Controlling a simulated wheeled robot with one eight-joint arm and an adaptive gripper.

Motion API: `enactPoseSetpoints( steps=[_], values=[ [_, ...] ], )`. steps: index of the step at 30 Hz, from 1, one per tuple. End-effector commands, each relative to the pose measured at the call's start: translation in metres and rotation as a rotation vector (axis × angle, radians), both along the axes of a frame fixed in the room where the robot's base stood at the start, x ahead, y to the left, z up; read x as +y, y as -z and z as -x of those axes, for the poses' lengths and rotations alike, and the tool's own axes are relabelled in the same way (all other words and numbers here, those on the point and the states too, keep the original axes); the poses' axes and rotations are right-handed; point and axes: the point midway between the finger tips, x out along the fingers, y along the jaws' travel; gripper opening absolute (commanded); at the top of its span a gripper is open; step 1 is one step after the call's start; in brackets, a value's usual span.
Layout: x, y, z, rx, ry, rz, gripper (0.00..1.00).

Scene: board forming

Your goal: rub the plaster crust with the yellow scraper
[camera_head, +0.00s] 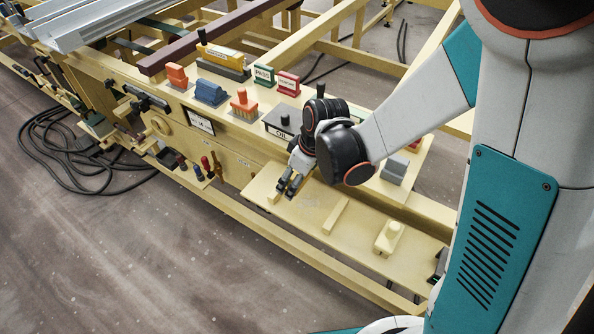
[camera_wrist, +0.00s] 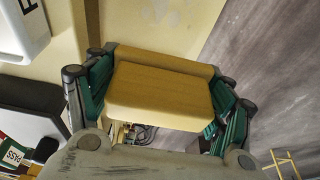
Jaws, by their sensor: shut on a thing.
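My gripper (camera_head: 288,187) is over the left part of the pale yellow board (camera_head: 360,236). It is shut on the yellow scraper, a blocky piece that fills the space between the green-sided fingers in the wrist view (camera_wrist: 160,93). In the head view only a small part of the scraper (camera_head: 274,197) shows beside the fingertips. The plaster crust (camera_wrist: 162,14) shows as pale, patchy marks on the board beyond the scraper in the wrist view. In the head view it is a faint patch (camera_head: 311,201) just right of the fingers. I cannot tell whether the scraper touches the board.
A low yellow strip (camera_head: 336,215) and a block with a knob (camera_head: 389,236) are on the board to the right. Behind stands a shelf with an OIL box (camera_head: 283,123), an orange brush (camera_head: 244,104) and a blue block (camera_head: 211,92). Black cables (camera_head: 75,150) lie on the floor.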

Motion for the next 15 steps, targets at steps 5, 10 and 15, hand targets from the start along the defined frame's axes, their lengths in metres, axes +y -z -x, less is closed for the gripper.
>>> enactPoseSetpoints(
  steps=[5,10,15],
  values=[
    [0.000,0.017,-0.001,0.000,0.002,0.000,0.56],
    [-0.001,0.035,-0.001,0.000,0.003,0.000,0.56],
    [-0.001,0.049,-0.001,0.000,0.004,0.000,0.56]
  ],
)
